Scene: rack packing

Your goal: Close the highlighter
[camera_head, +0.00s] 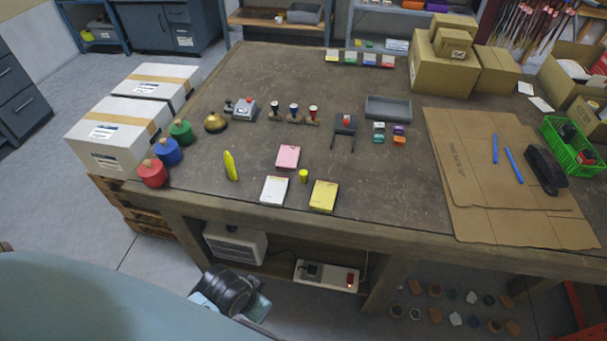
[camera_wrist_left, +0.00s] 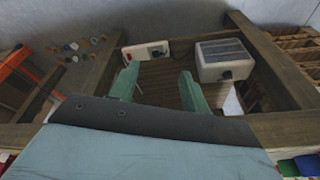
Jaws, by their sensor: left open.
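A yellow highlighter body (camera_head: 231,166) stands, slightly tilted, on the brown table, left of the small notepads. A small yellow cap (camera_head: 303,176) stands apart from it to the right, between the white and yellow packs. My left gripper shows in the left wrist view (camera_wrist_left: 158,92) with its two green fingers spread and nothing between them. It is in front of and below the table edge, away from the highlighter and cap. My right gripper is not in view.
A pink pack (camera_head: 288,157), a white pack (camera_head: 274,191) and a yellow pack (camera_head: 323,196) lie around the cap. Red, blue and green weights (camera_head: 168,155) stand at the left edge. The table front edge (camera_head: 300,225) lies between my left arm and the tabletop.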

